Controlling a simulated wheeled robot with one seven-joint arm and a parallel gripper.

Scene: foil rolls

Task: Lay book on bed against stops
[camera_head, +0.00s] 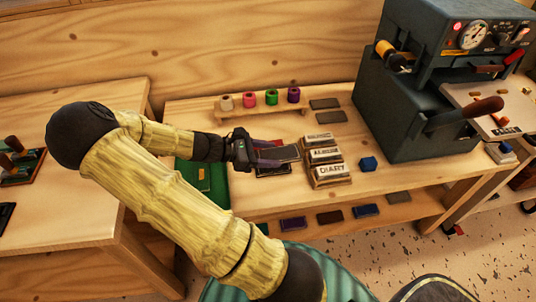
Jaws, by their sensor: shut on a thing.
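My gripper (262,152) is shut on a dark grey book (286,153) over the middle of the workbench. The book looks flat and extends right from the fingers. It overlaps another dark flat piece (272,170) with a reddish edge, and I cannot tell whether the two touch. The dark press (405,110) stands at the right. A pale bed (488,107) juts from its right side, well apart from the book.
Labelled type blocks (326,172) stand just right of the book. Foil rolls (271,97) stand on a rack behind. A green mat (205,182) lies left. More books (329,216) lie on a lower shelf. The red-brown lever (480,110) sticks out beside the bed.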

